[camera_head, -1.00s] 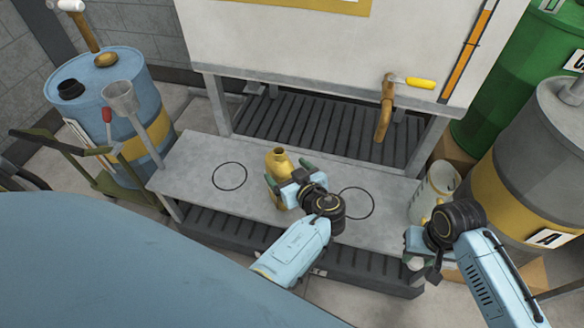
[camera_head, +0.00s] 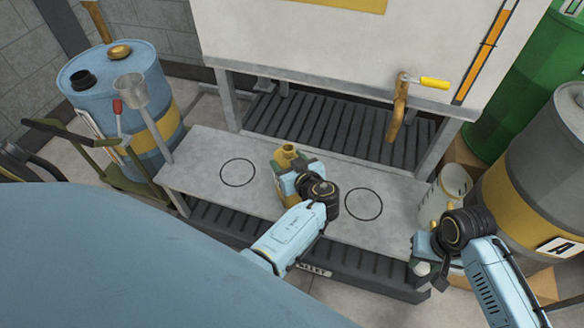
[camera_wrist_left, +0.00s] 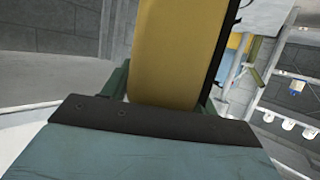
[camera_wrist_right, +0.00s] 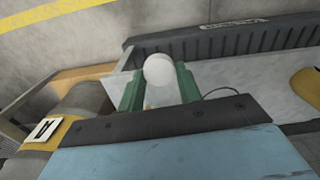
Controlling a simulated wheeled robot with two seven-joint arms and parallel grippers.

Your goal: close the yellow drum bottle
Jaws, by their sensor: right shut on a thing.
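The yellow drum bottle (camera_head: 287,153) stands on the grey bench between two drawn circles, its neck open at the top. My left gripper (camera_head: 297,170) has its fingers on either side of it. In the left wrist view, the yellow body (camera_wrist_left: 175,55) fills the gap between the green fingers, but whether they press on it is unclear. My right gripper (camera_head: 424,258) is at the bench's right front end, shut on a small white round thing (camera_wrist_right: 158,70). This also shows in the head view (camera_head: 422,268); its exact shape is partly hidden.
A whitish jug (camera_head: 443,195) stands on the bench's right end, close to my right gripper. A tap with a yellow handle (camera_head: 435,83) hangs from the tank behind. A blue drum (camera_head: 110,75) with a funnel is at left, a grey drum (camera_head: 540,150) at right. The bench (camera_head: 195,160) is clear at left.

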